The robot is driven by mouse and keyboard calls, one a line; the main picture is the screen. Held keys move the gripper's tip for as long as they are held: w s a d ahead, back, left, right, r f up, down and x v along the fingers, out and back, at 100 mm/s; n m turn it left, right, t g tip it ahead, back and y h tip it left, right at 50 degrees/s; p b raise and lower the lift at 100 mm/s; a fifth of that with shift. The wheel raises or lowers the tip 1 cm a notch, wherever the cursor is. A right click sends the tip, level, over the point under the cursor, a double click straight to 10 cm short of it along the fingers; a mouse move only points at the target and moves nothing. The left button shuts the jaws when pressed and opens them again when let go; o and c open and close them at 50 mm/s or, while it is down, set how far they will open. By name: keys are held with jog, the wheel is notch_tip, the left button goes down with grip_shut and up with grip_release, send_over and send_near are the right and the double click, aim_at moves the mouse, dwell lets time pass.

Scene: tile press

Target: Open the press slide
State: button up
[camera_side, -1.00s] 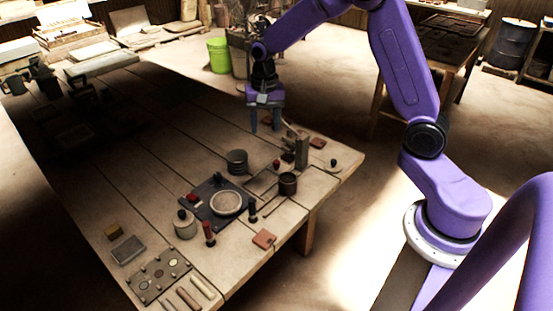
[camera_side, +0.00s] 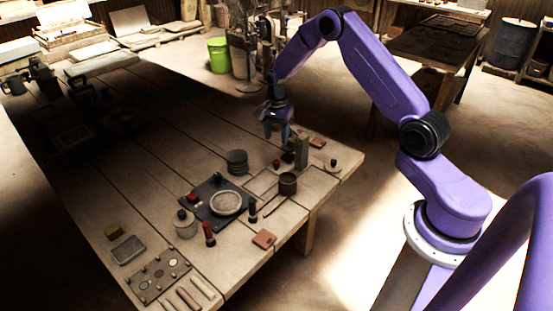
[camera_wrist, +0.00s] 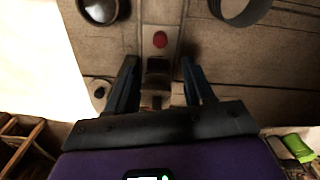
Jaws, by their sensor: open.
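The press stands near the table's far right corner in the side view. It has an upright grey-brown post (camera_side: 302,151), a dark block (camera_side: 288,157) and a red knob (camera_side: 276,163). In the wrist view the red knob (camera_wrist: 160,39) sits on a pale narrow strip, which looks like the slide (camera_wrist: 160,17). A dark block (camera_wrist: 158,66) lies behind the knob. My gripper (camera_side: 277,136) is open and empty, pointing down above the table beside the press. In the wrist view its fingers (camera_wrist: 158,64) appear on either side of the dark block; contact cannot be told.
A dark cup (camera_side: 288,183) and a stack of dark round pieces (camera_side: 237,161) stand close to the press. A pale disc with a dark knob (camera_side: 333,164) lies to its right. A dark plate with a round dish (camera_side: 227,203) is nearer. The table's right edge is close.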

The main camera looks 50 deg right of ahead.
aim_at(277, 161)
notch_tip(277, 161, down, 10)
jog(key=shift+f, duration=0.2)
dwell(0.3)
